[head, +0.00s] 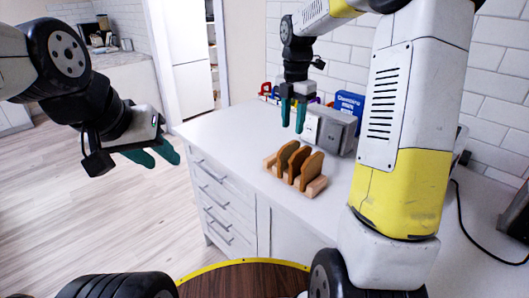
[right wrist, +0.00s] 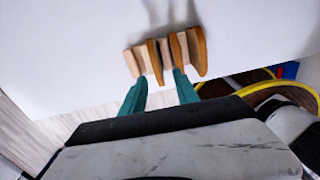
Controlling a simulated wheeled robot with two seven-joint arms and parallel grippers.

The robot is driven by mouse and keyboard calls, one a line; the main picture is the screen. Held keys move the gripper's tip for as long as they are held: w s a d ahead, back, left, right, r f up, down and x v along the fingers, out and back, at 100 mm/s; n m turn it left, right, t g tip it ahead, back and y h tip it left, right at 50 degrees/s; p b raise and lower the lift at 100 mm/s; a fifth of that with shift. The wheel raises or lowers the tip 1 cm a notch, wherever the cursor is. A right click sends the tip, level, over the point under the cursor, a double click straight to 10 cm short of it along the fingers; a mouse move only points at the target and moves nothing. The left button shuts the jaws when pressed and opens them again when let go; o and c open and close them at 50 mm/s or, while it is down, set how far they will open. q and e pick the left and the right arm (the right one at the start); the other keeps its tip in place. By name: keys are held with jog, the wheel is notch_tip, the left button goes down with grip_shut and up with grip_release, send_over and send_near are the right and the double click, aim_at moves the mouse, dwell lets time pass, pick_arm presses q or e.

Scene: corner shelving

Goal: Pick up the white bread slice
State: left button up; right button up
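Several brown-crusted bread slices (head: 311,168) stand upright in a pale wooden rack (head: 318,187) on the white counter. In the right wrist view the slices (right wrist: 199,52) and rack (right wrist: 131,63) lie just beyond my fingertips. I cannot tell which slice is the white one. My right gripper (head: 293,114) is open and empty, above the counter behind the rack in the head view; its teal fingers also show apart in the right wrist view (right wrist: 157,83). My left gripper (head: 156,157) is open and empty, out over the floor left of the counter.
A grey toaster (head: 329,130) stands behind the rack, close to my right gripper. A blue box (head: 349,103) stands behind it near the tiled wall. The white counter (head: 225,125) is clear left of the rack. A black cable (head: 475,215) lies at the right.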

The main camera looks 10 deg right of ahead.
aim_at(290, 143)
jog(key=shift+w+a+f, duration=0.1)
jog(key=shift+w+f, duration=0.05)
jog(key=shift+f, duration=0.25)
jog(key=f, duration=0.7)
jog(key=shift+w+f, duration=0.15)
jog(key=shift+w, duration=0.1)
grip_shut()
dwell(0.8)
